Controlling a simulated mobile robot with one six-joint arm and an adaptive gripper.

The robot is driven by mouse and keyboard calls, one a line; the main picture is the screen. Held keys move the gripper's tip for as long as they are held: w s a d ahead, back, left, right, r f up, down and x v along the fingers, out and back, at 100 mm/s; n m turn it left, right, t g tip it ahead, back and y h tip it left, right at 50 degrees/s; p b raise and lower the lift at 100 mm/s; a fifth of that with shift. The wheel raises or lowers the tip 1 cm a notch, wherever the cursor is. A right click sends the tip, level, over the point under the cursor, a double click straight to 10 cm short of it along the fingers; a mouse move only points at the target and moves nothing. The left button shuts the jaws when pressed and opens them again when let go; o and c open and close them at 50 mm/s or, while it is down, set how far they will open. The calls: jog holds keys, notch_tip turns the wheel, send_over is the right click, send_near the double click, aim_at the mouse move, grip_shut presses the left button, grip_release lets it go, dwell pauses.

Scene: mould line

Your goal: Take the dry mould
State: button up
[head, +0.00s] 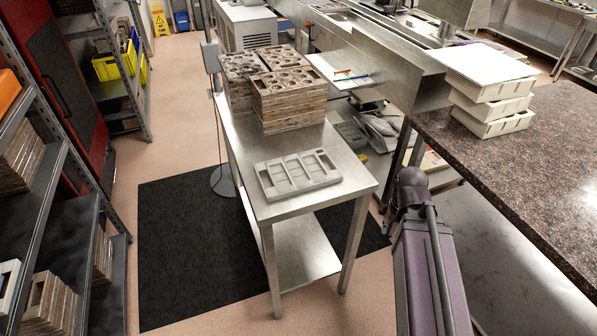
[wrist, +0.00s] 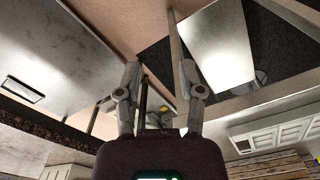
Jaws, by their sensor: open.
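A pale grey mould (head: 297,175) with several rectangular recesses lies flat and alone on the front part of the steel table (head: 283,208) in the head view. It also shows at the lower right of the wrist view (wrist: 283,133), partly cut off by the frame. My gripper (wrist: 160,70) is open and empty in the wrist view, with its fingers apart and the mould off to their right. In the head view my purple arm shows at the lower right, but the fingers do not.
Stacks of brown moulds (head: 289,100) stand behind the grey mould. A granite counter (head: 520,150) at the right carries stacked white trays (head: 490,108). A rack (head: 60,190) with more moulds stands at the left. A black mat (head: 185,250) covers open floor left of the table.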

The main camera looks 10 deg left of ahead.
jog(key=w+a+r+n+p, duration=0.25)
jog(key=w+a, duration=0.35)
jog(key=a, duration=0.3)
jog(key=w+a+r+n+p, duration=0.1)
jog(key=w+a+r+p, duration=0.15)
jog(key=w+a, duration=0.5)
notch_tip(320, 180, up, 5)
jog(key=n+p, duration=0.3)
jog(key=p, duration=0.2)
send_over(260, 179)
jog(key=shift+d, duration=0.1)
jog(key=shift+f+b, duration=0.15)
jog(key=shift+b, duration=0.15)
notch_tip(260, 179, down, 8)
jog(key=b, duration=0.8)
jog(key=shift+f, duration=0.2)
jog(key=shift+f+b, duration=0.15)
jog(key=shift+b, duration=0.2)
jog(key=shift+f+b, duration=2.45)
grip_shut()
